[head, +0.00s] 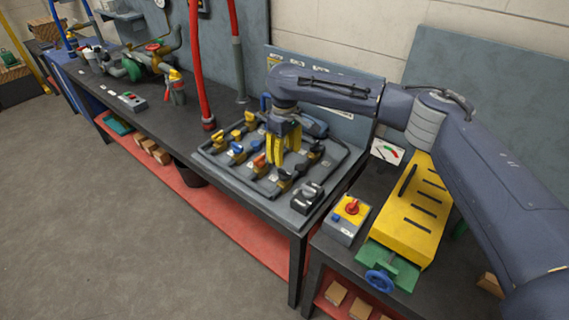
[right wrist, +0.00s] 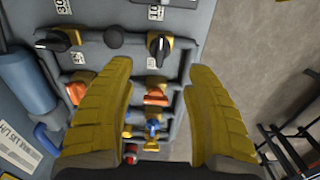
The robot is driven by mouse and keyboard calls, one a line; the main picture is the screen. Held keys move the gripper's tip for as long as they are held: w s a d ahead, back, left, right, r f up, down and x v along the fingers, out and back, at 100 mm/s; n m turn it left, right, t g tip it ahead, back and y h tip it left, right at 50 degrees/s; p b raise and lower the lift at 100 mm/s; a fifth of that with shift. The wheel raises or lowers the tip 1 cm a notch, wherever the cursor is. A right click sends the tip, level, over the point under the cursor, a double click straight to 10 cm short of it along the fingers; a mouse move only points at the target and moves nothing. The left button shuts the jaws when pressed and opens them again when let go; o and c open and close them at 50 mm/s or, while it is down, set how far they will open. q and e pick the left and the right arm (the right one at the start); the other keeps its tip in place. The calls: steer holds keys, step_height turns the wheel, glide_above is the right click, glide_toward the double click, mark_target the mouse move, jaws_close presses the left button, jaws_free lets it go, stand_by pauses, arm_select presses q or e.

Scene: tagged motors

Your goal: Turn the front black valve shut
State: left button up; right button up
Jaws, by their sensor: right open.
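The front black valve (head: 284,175) sits on the piped board (head: 232,173), near its right front corner. In the right wrist view it is the black handle (right wrist: 158,47) on a yellow body, pointing up and down the picture. The back black valve (right wrist: 62,40) lies more sideways; it also shows in the head view (head: 316,147). My right gripper (head: 283,160) is above the board with its yellow fingers pointing down. In the wrist view the fingers (right wrist: 160,80) are wide apart with nothing between them. My left gripper is not in view.
Orange valves (right wrist: 155,97) and several yellow and blue ones stand close by on the board. A dark grey device (head: 307,196) stands at its near corner. A yellow machine (head: 413,205) and a red-knobbed box (head: 347,218) stand right. Red hoses (head: 198,70) rise at the back left.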

steer(key=shift+r, duration=1.75)
